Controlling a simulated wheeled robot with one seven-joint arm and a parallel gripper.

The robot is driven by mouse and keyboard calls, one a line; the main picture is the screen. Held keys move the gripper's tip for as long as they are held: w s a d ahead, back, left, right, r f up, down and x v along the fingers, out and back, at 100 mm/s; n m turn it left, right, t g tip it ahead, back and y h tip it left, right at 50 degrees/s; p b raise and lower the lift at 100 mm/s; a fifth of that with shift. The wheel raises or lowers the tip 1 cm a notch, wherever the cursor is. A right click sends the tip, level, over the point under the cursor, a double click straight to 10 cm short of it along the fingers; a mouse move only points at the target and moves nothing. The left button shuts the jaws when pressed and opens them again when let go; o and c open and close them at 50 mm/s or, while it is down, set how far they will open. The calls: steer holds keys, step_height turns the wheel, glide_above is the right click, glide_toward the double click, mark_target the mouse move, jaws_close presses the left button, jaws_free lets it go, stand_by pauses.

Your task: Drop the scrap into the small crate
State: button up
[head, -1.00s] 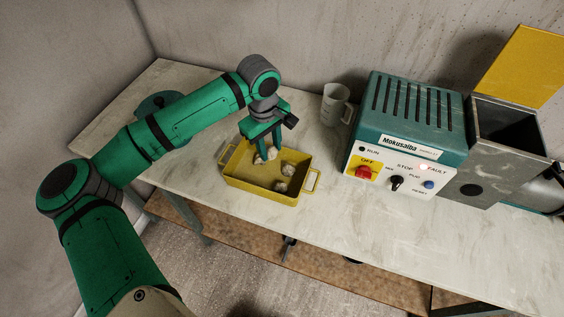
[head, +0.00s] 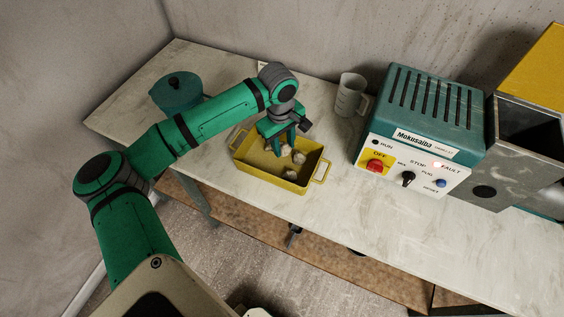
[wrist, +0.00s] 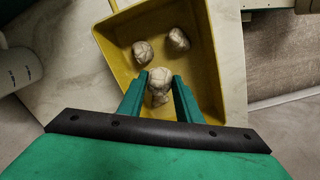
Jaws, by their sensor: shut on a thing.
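The small yellow crate (head: 262,173) with a handle at each end stands on the worktop, and its wall also shows in the wrist view (wrist: 107,62). My gripper (head: 281,151) points down over the crate. It is shut on a pale, lumpy scrap (wrist: 160,78), held between its two green fingers (wrist: 157,95). Two more pale lumps, one (wrist: 143,52) to the left and one (wrist: 179,39) to the right, lie on the crate floor. I cannot tell whether the held scrap touches the floor. In the head view the fingers partly hide it.
A teal machine (head: 432,105) with a control panel stands to the right, beside a grey hopper (head: 510,165). A grey-white measuring jug (head: 348,98) stands behind the crate. The worktop (head: 310,205) in front of the crate is clear.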

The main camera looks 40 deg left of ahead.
steer(key=o, duration=1.2)
steer(key=shift+c, duration=0.2)
step_height(320, 180, up, 11)
steer(key=shift+s, duration=0.4)
steer(key=shift+a+f, duration=0.1)
